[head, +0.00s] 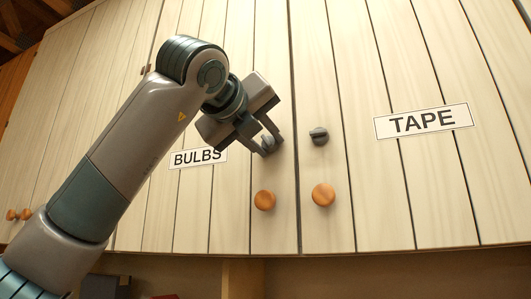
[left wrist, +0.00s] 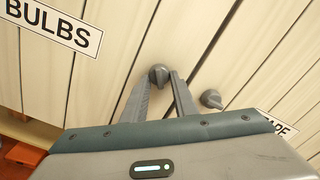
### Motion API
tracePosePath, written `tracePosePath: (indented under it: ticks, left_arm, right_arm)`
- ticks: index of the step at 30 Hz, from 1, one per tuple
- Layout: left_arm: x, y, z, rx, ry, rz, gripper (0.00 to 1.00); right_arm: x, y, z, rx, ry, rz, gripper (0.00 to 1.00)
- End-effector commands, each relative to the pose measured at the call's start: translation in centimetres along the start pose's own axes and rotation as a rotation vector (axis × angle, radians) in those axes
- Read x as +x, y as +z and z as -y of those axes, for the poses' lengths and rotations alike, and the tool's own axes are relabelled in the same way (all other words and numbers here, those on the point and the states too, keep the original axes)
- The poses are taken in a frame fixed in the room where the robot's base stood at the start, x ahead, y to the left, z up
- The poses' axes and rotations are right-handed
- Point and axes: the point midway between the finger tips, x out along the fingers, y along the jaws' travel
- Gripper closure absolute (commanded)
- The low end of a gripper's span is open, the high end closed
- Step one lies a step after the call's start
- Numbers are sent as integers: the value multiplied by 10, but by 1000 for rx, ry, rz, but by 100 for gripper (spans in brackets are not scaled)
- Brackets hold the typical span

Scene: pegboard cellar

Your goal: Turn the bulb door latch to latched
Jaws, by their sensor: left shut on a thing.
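The bulb door (head: 230,215) carries the BULBS label (head: 187,159), partly hidden by my gripper. Its grey latch knob (head: 267,143) sits near the door's right edge, above a round wooden pull (head: 264,200). My left gripper (head: 262,145) reaches the latch with its fingers around the knob, shut on it. In the left wrist view the latch (left wrist: 158,76) shows between the fingertips (left wrist: 160,84). Its turned angle is hard to tell behind the fingers. My right gripper is in neither view.
The tape door (head: 370,200) with its TAPE label (head: 422,121) is just right of the seam. It has its own grey latch (head: 319,136) and wooden pull (head: 323,194), close to my gripper. Below the cabinet is an open shelf space (head: 330,278).

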Motion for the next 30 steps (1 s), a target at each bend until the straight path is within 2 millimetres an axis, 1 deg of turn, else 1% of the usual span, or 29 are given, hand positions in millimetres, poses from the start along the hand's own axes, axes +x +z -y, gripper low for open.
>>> tracePosePath:
  ticks: [1,4,13,15,21,24,30]
  left_arm:
    - [-1,-3,-2,-38,-2,4,97]
    - [-1,-2,-1,-127,-2,5,97]
    - [-1,-1,1,-399,-3,5,97]
    - [-1,0,1,-462,-2,5,97]
    - [-1,0,2,-641,-3,5,97]
    - [-1,1,2,-728,-2,5,97]
    - [-1,2,4,-868,-3,4,97]
  right_arm:
    - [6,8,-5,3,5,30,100]
    - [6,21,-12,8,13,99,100]
    - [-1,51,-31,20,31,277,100]
    - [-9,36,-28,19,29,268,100]
    - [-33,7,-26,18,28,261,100]
    - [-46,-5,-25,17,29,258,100]
    - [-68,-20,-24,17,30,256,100]
